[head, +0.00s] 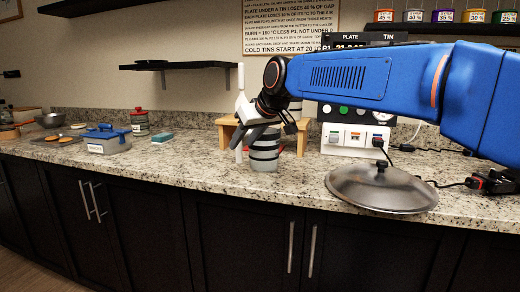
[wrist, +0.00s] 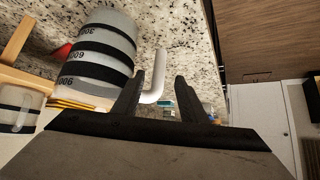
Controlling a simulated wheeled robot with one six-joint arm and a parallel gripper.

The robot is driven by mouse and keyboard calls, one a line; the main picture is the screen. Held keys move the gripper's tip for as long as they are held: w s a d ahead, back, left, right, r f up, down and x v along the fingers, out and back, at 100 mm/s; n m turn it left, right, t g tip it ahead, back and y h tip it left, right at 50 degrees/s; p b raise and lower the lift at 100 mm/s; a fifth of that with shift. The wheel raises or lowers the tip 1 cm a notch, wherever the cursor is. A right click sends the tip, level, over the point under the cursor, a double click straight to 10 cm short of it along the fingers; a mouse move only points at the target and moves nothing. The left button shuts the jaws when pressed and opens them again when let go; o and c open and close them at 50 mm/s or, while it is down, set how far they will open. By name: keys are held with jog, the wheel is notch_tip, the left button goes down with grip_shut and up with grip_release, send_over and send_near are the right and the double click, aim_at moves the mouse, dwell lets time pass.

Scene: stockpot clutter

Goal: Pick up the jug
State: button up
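The jug (head: 264,152) is grey with dark bands and stands upright on the counter in the head view. In the wrist view the jug (wrist: 99,50) lies to the left of my fingers, with numbers on its bands and its white handle (wrist: 157,72) toward them. My gripper (head: 243,135) is at the handle side of the jug, high up on it. In the wrist view my gripper (wrist: 158,84) has its two dark fingers apart, with the handle's end showing between them. I cannot tell whether either finger touches the handle.
A wooden stand (head: 228,131) is close behind the jug. A metal lid (head: 381,187) lies to the right near the counter's front edge, before a white panel (head: 357,138). A blue-handled container (head: 104,141) and a red-lidded jar (head: 139,122) stand left. Counter between is mostly clear.

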aim_at(241, 145)
jog(key=x, duration=0.4)
jog(key=shift+w+f, duration=0.3)
jog(key=shift+w, duration=0.05)
grip_shut()
jog(key=shift+r, duration=0.1)
dwell(1.0)
